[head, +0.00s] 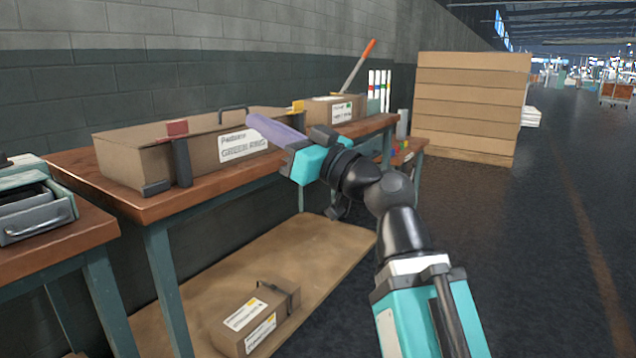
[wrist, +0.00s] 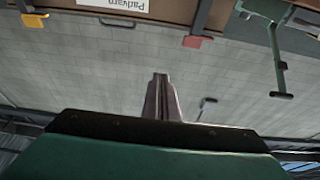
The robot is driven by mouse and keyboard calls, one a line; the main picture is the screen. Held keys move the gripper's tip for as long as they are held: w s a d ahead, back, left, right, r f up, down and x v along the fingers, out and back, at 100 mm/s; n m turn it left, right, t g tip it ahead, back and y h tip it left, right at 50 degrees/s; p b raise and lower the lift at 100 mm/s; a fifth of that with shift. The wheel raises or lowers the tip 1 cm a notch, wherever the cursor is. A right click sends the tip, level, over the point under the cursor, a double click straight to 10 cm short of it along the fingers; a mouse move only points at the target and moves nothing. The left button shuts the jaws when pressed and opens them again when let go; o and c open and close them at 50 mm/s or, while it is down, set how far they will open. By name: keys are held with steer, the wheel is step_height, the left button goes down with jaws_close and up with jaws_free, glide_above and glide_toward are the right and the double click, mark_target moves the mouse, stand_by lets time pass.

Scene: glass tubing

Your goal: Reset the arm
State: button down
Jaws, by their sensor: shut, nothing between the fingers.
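My gripper (head: 268,130) is in front of the long cardboard box on the workbench in the head view, with its fingers pointing up and to the left. In the wrist view my gripper (wrist: 161,78) has its two fingers together, with nothing between them. My arm is bent and raised in front of the bench. Behind the fingers the wrist view shows a pale block wall and, upside down along the top edge, part of a labelled box.
A long cardboard box (head: 130,160) labelled "GREEN RING" stands on the wooden workbench (head: 130,205). A smaller box (head: 340,110) is farther along. Another box (head: 250,318) lies on the lower shelf (head: 330,250). Stacked cardboard (head: 470,105) stands beyond. The floor at right is clear.

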steer(key=w+d+f+m+h+p, duration=0.3)
steer(key=w+f+m+h+p, duration=0.15)
steer(key=w+f+p, duration=1)
steer(key=s+d+f+m+g+h+p, duration=0.1)
steer(key=s+d+f+g+h+p, duration=0.1)
steer(key=f+p, duration=0.6)
steer(key=s+d+f+m+g+h+p, duration=0.1)
steer(key=s+d+f+g+h+p, duration=0.2)
steer(key=f, duration=0.8)
steer(key=s+d+f+m+g+h+p, duration=0.1)
steer(key=s+d+f+g+h+p, duration=0.15)
steer(key=s+f+p, duration=0.45)
steer(key=s+d+f+m+g+h+p, duration=0.1)
steer(key=s+d+f+g+p, duration=0.25)
steer(key=s+f, duration=0.65)
steer(key=s+d+f+m+g+h+p, duration=0.1)
steer(key=s+d+f+g+h+p, duration=0.1)
steer(key=s+d, duration=0.4)
steer(key=s+d+f+m+g+h+p, duration=0.2)
steer(key=s+d+f, duration=0.4)
steer(key=s, duration=0.9)
steer(key=shift+d+f+g+h, duration=0.2)
steer(key=shift+g+h, duration=0.4)
steer(key=shift+g, duration=0.5)
